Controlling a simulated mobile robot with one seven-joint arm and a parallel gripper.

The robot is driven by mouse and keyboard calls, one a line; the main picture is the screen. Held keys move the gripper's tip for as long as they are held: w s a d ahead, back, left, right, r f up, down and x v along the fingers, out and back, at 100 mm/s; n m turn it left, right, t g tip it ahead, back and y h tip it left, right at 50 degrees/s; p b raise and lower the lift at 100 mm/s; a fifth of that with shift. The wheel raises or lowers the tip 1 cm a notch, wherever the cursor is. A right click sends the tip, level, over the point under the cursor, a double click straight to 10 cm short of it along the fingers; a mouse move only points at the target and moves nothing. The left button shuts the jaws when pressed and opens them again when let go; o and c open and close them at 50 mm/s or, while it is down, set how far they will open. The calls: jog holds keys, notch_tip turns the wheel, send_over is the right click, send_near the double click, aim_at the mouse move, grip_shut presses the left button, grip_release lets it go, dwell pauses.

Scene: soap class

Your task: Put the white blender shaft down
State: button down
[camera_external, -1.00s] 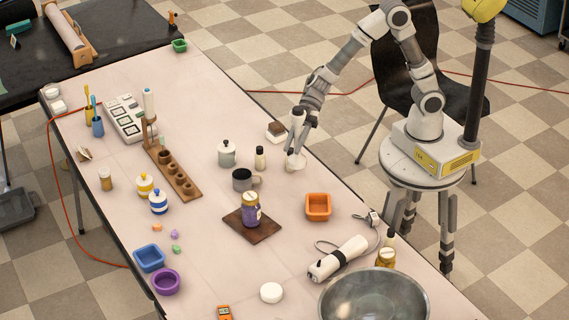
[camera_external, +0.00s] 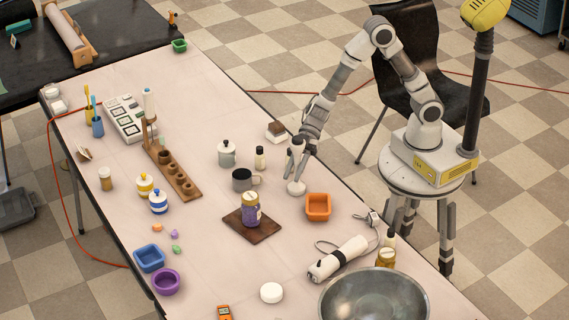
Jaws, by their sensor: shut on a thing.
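The white blender shaft (camera_external: 296,187) is upright in my gripper (camera_external: 300,165), with its wide white end down. It is over the table (camera_external: 215,295) or touching it, just left of and behind the orange square bowl (camera_external: 318,207). I cannot tell whether its lower end rests on the tabletop. My gripper is shut on the shaft from above, and the fingers hide much of its upper part.
A grey mug (camera_external: 243,179) and a small dark-capped bottle (camera_external: 260,158) stand to the left. A purple-labelled jar (camera_external: 250,210) stands on a brown board. A white blender body (camera_external: 338,259) with a cord and a big metal bowl (camera_external: 375,300) are nearer the front.

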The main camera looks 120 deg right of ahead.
jog(key=shift+f, duration=0.1)
jog(key=c, duration=0.7)
grip_release()
jog(key=shift+r, duration=0.25)
jog(key=shift+p+v, duration=1.85)
jog(key=shift+v, duration=4.15)
jog(key=shift+f, duration=0.15)
